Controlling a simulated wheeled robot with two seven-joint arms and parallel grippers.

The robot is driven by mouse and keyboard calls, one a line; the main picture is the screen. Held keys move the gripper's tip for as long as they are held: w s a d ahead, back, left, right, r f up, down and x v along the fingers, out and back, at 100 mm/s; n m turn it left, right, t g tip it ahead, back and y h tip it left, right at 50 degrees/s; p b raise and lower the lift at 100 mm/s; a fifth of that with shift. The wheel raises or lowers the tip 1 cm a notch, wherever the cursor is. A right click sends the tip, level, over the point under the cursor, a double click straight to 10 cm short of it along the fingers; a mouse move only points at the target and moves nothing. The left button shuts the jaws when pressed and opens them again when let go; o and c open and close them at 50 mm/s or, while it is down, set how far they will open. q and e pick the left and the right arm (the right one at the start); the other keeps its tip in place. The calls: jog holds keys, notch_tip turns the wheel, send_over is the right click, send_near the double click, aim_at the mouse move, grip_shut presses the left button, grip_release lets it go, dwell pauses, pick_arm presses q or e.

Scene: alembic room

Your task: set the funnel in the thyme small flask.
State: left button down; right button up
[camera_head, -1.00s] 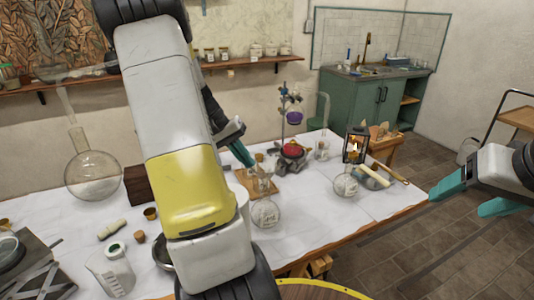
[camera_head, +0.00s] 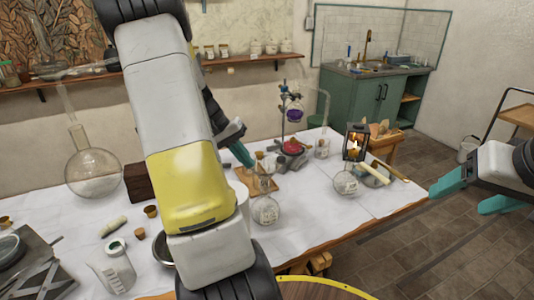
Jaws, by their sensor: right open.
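A small round clear flask (camera_head: 265,211) stands on the white-covered table, just right of my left arm. Another small round flask (camera_head: 346,184) stands further right, near the lantern. Labels on both are too small to read, so I cannot tell which is thyme. Clear glass shows at the first flask's neck, but I cannot make out a funnel for certain. My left gripper (camera_head: 243,155), with teal fingers, is above and behind the first flask; its jaws are partly hidden by my arm. My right gripper (camera_head: 465,194) is open and empty, beyond the table's right edge.
A lit lantern (camera_head: 356,143), a stand with a purple flask (camera_head: 293,113) and a red-topped burner or pot (camera_head: 292,148) stand at the back. A large round flask (camera_head: 94,174), a beaker (camera_head: 113,272) and corks are at left. Bare cloth lies in front of the right flask.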

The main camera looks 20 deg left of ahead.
pick_arm(q)
jog(key=shift+f, duration=1.05)
dwell(2.3)
jog(key=c, duration=1.6)
grip_release()
jog(key=shift+o, duration=0.2)
jog(key=shift+r, duration=0.1)
notch_tip(320, 180, up, 7)
dwell(0.6)
